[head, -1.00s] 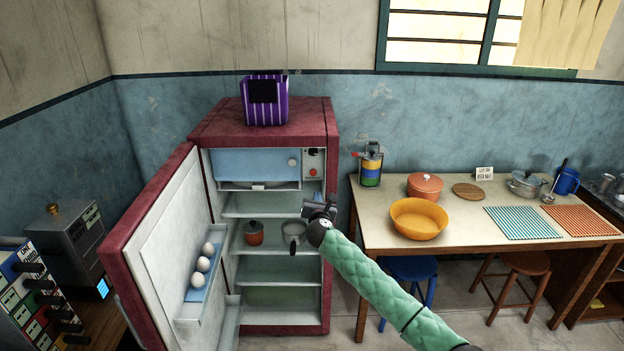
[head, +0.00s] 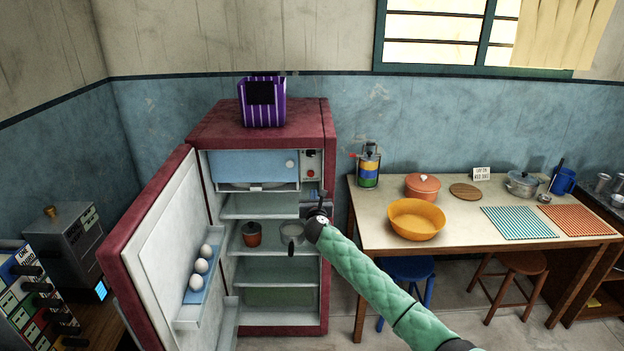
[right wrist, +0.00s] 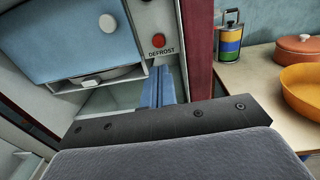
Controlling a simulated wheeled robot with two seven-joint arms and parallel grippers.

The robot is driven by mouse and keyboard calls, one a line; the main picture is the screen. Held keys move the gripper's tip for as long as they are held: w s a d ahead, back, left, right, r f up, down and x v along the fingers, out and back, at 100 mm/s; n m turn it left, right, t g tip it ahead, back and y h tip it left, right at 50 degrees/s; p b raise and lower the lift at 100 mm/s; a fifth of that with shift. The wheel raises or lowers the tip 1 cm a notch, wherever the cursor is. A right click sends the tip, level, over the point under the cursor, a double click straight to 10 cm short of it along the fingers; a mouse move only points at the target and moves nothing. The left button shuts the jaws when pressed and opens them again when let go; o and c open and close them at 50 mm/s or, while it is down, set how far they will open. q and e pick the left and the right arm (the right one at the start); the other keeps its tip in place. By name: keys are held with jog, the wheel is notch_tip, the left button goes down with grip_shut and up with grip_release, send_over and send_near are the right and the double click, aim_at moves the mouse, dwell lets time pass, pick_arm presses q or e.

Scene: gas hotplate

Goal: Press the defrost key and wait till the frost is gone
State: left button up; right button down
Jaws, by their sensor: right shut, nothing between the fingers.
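The red round defrost key (head: 311,172) sits on the control panel at the upper right inside the open fridge (head: 328,240). In the right wrist view the key (right wrist: 158,41) shows clearly, with the word DEFROST under it. The blue freezer flap (head: 250,164) is closed, so the freezer's inside is hidden and I cannot tell the frost. My right gripper (head: 322,194) is below the key, apart from it. In the right wrist view its blue fingers (right wrist: 158,72) are together and empty, their tips just below the label. My left gripper is out of view.
The fridge door (head: 150,230) stands open to the left, with eggs (head: 201,266) in its rack. A table (head: 460,235) with cookware stands to the right.

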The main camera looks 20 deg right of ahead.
aim_at(312, 175)
jog(key=p+x, duration=0.2)
jog(key=x, duration=0.9)
jog(key=shift+a+r, duration=0.1)
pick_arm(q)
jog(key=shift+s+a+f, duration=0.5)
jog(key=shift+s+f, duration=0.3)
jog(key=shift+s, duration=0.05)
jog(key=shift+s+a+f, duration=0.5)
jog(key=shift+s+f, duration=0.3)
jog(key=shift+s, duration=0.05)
pick_arm(e)
jog(key=shift+w, duration=0.5)
